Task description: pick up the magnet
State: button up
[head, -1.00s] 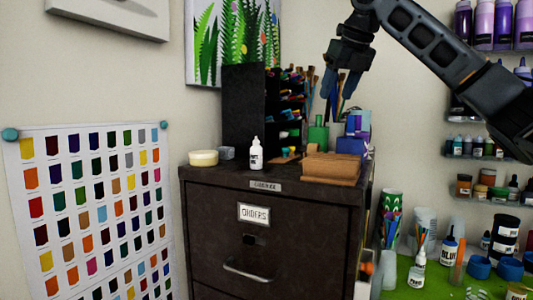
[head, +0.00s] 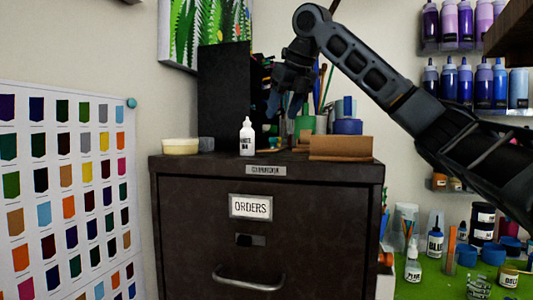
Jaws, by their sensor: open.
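No thing in the head view is clearly marked as the magnet. A small round teal disc (head: 131,102) sits at the top right corner of the colour chart and may be a magnet. A small grey block (head: 206,144) lies on the dark cabinet (head: 208,193); I cannot tell what it is. My gripper (head: 285,105) is open, fingers pointing down, above the cabinet top. It shows to the right of the white bottle (head: 247,138) and in front of the dark organizer. Nothing shows between its fingers.
The cabinet top also bears a cream round tub (head: 180,146), a brown box (head: 341,148), a green container (head: 304,125) and a tall black organizer (head: 223,100). The colour chart (head: 66,165) hangs at left. Shelves of bottles and a green work surface are at right.

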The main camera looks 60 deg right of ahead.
aim_at(273, 143)
jog(key=shift+x, duration=1.2)
jog(key=p+x, duration=0.1)
jog(key=x, duration=0.4)
jog(key=shift+f, duration=0.4)
grip_shut()
